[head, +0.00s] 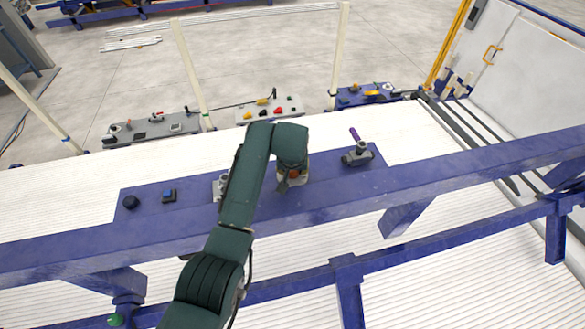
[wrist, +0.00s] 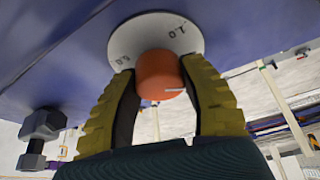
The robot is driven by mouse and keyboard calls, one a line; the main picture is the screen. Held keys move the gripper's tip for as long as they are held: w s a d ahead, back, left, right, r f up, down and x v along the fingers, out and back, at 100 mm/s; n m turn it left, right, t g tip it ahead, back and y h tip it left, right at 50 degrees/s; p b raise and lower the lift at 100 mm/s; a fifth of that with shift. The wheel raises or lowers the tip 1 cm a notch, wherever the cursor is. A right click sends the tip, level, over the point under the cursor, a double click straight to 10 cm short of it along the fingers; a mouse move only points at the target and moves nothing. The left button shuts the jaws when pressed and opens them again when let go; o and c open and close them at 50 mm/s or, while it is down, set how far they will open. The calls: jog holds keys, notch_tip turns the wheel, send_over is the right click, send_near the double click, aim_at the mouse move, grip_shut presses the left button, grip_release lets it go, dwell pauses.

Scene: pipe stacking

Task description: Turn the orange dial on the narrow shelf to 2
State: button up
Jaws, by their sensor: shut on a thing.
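The orange dial (wrist: 158,72) sits on a pale round plate (wrist: 140,36) with dark numbers on the blue shelf. The plate shows "1.0" at its upper right and another number at its left; a 2 cannot be made out. A light pointer line on the dial faces right in the wrist view. My gripper (wrist: 162,90) has its yellow fingers on both sides of the dial, shut on it. In the head view the dial (head: 295,174) shows small under my gripper (head: 293,176), which partly covers it.
On the narrow blue shelf (head: 340,190) stand a grey valve with a purple handle (head: 357,152) to the right, a blue button box (head: 169,195) and a dark knob (head: 131,202) to the left. A grey fitting (head: 221,184) stands close beside my arm. Other control panels (head: 270,110) lie beyond.

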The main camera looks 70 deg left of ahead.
jog(key=shift+f, duration=0.2)
jog(key=o, duration=1.2)
jog(key=shift+r, duration=0.15)
jog(key=shift+r, duration=0.25)
jog(key=v, duration=1.1)
jog(key=shift+d+r, duration=0.15)
jog(key=shift+r, duration=0.05)
